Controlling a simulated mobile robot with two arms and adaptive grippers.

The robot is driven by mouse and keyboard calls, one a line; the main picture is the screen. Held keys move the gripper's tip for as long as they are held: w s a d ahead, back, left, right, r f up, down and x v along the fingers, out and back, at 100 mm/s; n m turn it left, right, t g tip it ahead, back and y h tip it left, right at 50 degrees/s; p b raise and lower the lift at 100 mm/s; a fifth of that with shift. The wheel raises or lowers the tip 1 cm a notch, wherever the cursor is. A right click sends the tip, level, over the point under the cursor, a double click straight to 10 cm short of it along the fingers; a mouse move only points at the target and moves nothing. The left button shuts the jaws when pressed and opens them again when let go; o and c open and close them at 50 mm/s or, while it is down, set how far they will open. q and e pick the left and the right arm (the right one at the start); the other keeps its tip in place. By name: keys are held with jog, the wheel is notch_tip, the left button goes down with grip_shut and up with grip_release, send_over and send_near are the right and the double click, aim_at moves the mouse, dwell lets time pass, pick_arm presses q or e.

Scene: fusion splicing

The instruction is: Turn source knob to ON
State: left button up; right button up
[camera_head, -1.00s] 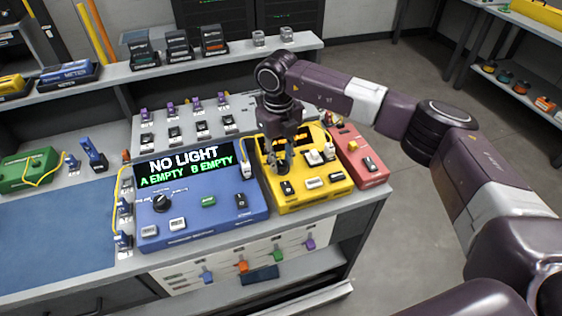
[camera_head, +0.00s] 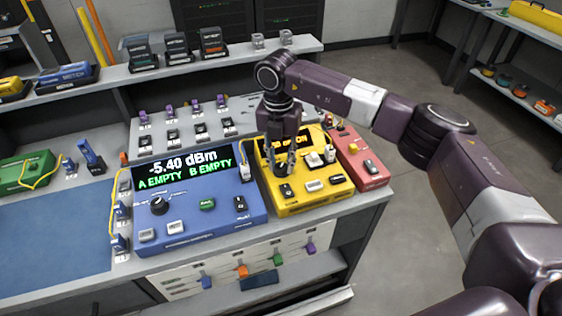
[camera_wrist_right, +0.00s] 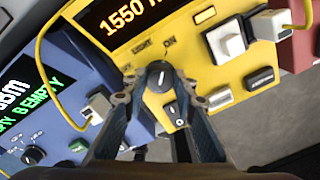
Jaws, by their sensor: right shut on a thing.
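The yellow source box (camera_head: 322,199) stands on the bench with its display lit; the right wrist view shows "1550" on it. Its dark source knob (camera_wrist_right: 160,78) sits below printed labels, one of which reads ON, and its white pointer mark shows. My right gripper (camera_wrist_right: 155,98) is shut on the knob, a finger on either side. In the head view the right gripper (camera_head: 282,170) reaches down onto the yellow box and hides the knob. The blue meter (camera_head: 228,210) beside it reads -5.40 dBm, with A EMPTY and B EMPTY below. My left gripper is not in view.
A red box (camera_head: 363,160) stands right of the yellow box. White connectors with a yellow cable (camera_wrist_right: 43,60) are close to the gripper. A blue mat (camera_head: 60,235) lies at left, and a shelf with dark devices (camera_head: 212,45) runs behind.

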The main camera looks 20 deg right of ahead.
aim_at(280, 165)
jog(key=shift+w+m, duration=0.1)
jog(key=shift+m, duration=0.3)
jog(key=shift+r, duration=0.1)
jog(key=o, duration=1.2)
jog(key=shift+c, duration=0.2)
notch_tip(280, 165, up, 12)
jog(key=shift+a, duration=0.15)
